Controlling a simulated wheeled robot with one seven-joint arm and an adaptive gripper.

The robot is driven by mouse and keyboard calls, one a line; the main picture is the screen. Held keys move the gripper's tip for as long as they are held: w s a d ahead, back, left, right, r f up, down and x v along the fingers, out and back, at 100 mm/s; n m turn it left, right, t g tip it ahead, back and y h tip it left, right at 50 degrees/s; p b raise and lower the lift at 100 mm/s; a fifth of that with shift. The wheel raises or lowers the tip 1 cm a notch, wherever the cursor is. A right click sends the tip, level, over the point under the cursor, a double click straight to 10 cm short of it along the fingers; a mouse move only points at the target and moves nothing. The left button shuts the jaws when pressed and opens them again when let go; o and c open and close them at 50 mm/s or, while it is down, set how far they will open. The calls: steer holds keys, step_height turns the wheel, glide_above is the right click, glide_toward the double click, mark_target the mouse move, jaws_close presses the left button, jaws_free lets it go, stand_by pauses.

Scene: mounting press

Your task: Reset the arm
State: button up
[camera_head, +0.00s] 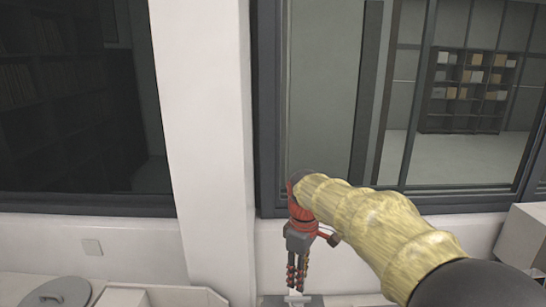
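My arm reaches in from the lower right, with a yellow, wood-grained sleeve and a dark section near the bottom edge. My gripper (297,287) hangs from the red wrist part at the arm's far end and points down. Its two dark fingers with red and yellowish spots lie close together side by side. Their spacing is too small in the picture to tell open from shut, and I see nothing between them. A small grey metal part (297,299) shows just below the fingertips, cut off by the bottom edge. I cannot tell whether they touch.
A white pillar (205,130) stands between two dark-framed windows. Shelves with boxes (468,90) are behind the right window. A grey round lid (58,291) and a white open box (160,296) are at the lower left. A pale box (525,240) stands at the right edge.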

steer(key=s+d+f+m+t+b, duration=0.1)
steer(key=s+d+f+m+b, duration=0.3)
steer(key=s+f+b, duration=0.3)
steer(key=s+d+f+m+t+b, duration=0.2)
steer(key=s+f+b, duration=0.4)
steer(key=s, duration=0.6)
steer(key=s+d+f+m+t+b, duration=0.2)
steer(key=s+d+f+m+b, duration=0.3)
steer(key=s+b, duration=0.4)
step_height(320, 180, down, 3)
steer(key=shift+s+d+r+m+b, duration=0.2)
steer(key=shift+d+m+b, duration=0.1)
steer(key=shift+m+b, duration=0.3)
